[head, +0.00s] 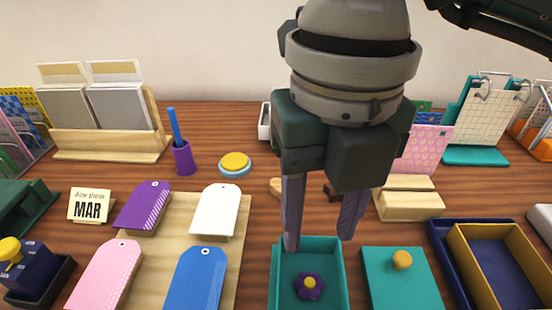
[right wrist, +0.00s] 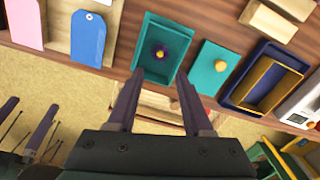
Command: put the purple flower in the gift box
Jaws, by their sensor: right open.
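The purple flower (head: 309,286) has a yellow centre and lies inside the open teal gift box (head: 276,290). In the right wrist view the flower (right wrist: 160,54) shows near the middle of the box (right wrist: 146,75). My right gripper (head: 318,243) points down over the back of the box, its fingers apart with nothing between them. In the right wrist view its fingertips (right wrist: 160,78) are spread at the near side of the box. A teal lid (head: 385,285) with a yellow knob lies just right of the box. My left gripper (right wrist: 35,128) shows at the lower left of the right wrist view.
Left of the box, a wooden board (head: 232,270) holds purple, white, pink and blue tags. A navy tray (head: 445,248) with a yellow-rimmed tray stands right of the lid. A wooden block stand (head: 410,204) is behind the lid. A yellow-topped round pad (head: 235,163) sits further back.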

